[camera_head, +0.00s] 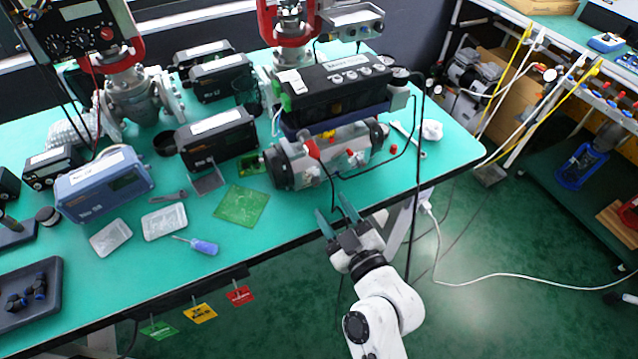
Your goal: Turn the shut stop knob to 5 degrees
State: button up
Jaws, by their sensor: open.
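A black valve positioner (310,104) sits on top of a grey cylindrical actuator (325,154) on the green bench. Several small round grey knobs (350,75) are in a row on the positioner's upper face. Their labels are too small to read, so I cannot tell which is the shut stop knob, nor its angle. My gripper (336,215) is open and empty at the bench's front edge. It is in front of and below the actuator, apart from the positioner and its knobs.
A black cable (416,150) hangs down right of the positioner, near my arm. A green board (241,205), a screwdriver (204,246) and clear trays (164,221) lie left of my gripper. A red-handled valve (130,95) stands at the back left.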

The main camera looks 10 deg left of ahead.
aim_at(317, 184)
jog(key=p+x, duration=0.2)
jog(key=x, duration=0.5)
jog(key=shift+w, duration=0.1)
jog(key=shift+c, duration=0.2)
grip_shut()
